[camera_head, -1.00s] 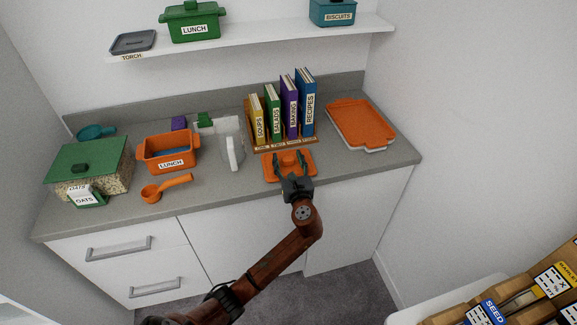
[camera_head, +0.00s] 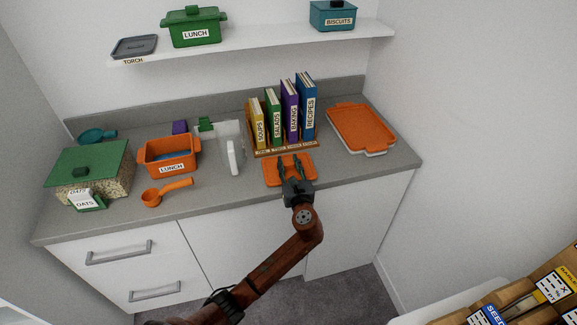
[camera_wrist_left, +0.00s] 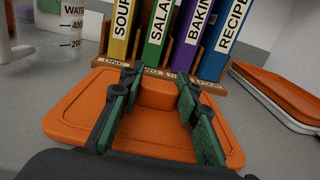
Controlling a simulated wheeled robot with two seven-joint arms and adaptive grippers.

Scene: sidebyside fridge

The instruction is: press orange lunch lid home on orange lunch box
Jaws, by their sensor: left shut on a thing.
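The orange lunch lid (camera_head: 273,177) lies on the grey counter in front of the book rack. In the left wrist view the lid (camera_wrist_left: 75,115) is a flat orange plate with a raised block handle (camera_wrist_left: 158,95). My left gripper (camera_head: 292,163) is over the lid, its two green-padded fingers on either side of the handle, shut on it. The orange lunch box (camera_head: 168,157), labelled LUNCH, stands open on the counter to the left, with something blue inside. The gripper and lid are well apart from the box. My right gripper is not in view.
A clear jug (camera_head: 229,150) stands between box and lid. An orange scoop (camera_head: 165,191) lies in front of the box. The book rack (camera_head: 288,148) is close behind the lid. An orange tray (camera_head: 362,128) lies right; a green-lidded oats box (camera_head: 88,170) stands left.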

